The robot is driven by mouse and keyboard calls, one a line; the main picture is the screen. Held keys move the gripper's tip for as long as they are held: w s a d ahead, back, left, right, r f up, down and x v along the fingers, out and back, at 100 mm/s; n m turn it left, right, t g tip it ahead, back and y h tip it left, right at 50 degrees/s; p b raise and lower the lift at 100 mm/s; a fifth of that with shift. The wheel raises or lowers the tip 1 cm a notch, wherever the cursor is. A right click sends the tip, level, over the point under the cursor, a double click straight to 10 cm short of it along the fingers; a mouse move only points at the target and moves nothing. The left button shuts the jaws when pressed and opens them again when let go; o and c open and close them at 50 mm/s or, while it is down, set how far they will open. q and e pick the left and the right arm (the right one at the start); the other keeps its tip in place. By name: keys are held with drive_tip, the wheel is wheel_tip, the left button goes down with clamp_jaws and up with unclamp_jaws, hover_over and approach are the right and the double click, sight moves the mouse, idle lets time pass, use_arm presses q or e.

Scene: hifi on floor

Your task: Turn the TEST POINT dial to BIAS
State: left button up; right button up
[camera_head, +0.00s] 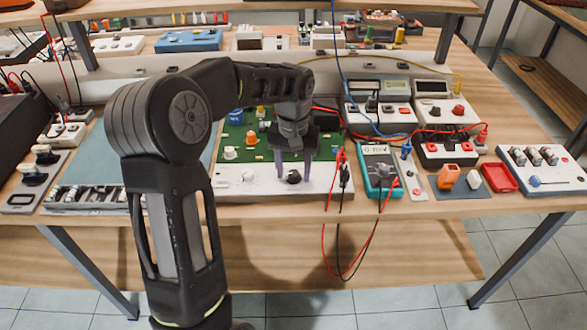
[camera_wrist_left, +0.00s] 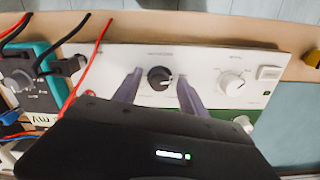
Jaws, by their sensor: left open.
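The TEST POINT dial appears to be the black knob (camera_head: 293,177) on the white front panel (camera_head: 262,187) of the green board, though its lettering is too small to read. In the left wrist view the black knob (camera_wrist_left: 160,78) shows a pale pointer mark toward the lower right. My left gripper (camera_head: 293,182) is above the panel with its fingers pointing down. In the left wrist view the open left gripper (camera_wrist_left: 158,85) has one finger on each side of the knob, with gaps visible. Whether the fingertips reach knob height is unclear. My right gripper is not in view.
A white knob (camera_wrist_left: 231,83) sits beside the black one on the panel. A teal multimeter (camera_head: 380,170) with red and black leads stands to the right. A component tray (camera_head: 95,196) lies to the left. The bench's front edge is close to the panel.

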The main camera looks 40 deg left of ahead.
use_arm(q)
clamp_jaws()
idle(0.3)
drive_tip(key=shift+m, duration=0.3)
drive_tip(key=m, duration=0.3)
drive_tip(key=shift+r+p, duration=0.1)
drive_tip(key=shift+p, duration=0.3)
drive_tip(key=m, duration=0.4)
drive_tip(key=shift+a+p, duration=0.1)
drive_tip(key=shift+p, duration=0.2)
unclamp_jaws()
idle(0.4)
